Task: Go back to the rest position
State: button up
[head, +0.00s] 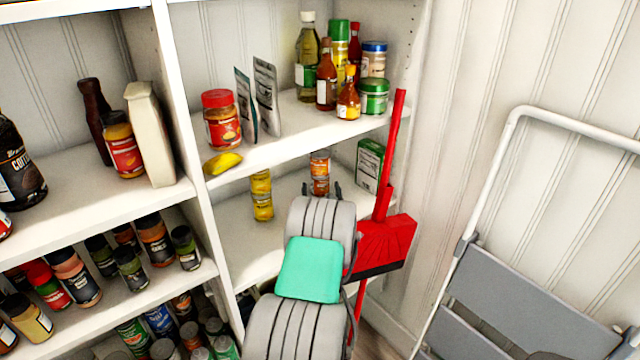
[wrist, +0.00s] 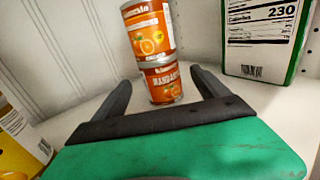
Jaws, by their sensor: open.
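My gripper (wrist: 160,98) is open, with its two dark fingers spread apart in the wrist view. Two stacked orange cans (wrist: 153,55) stand upright on the shelf just beyond the fingers. They look like mandarin cans, and nothing is visibly held. In the head view my arm reaches into the lower right shelf, and the fingertips (head: 321,190) show just below the orange cans (head: 319,172). A stack of yellow cans (head: 262,195) stands to the left of the arm. My arm hides part of the shelf.
A green and white box (head: 369,164) stands right of the cans. A red broom and dustpan (head: 385,240) are close to my arm's right side. A folded step stool (head: 520,290) leans at right.

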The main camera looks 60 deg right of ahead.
jog(key=v, duration=0.2)
jog(key=shift+s+a, duration=0.15)
jog(key=shift+a, duration=0.25)
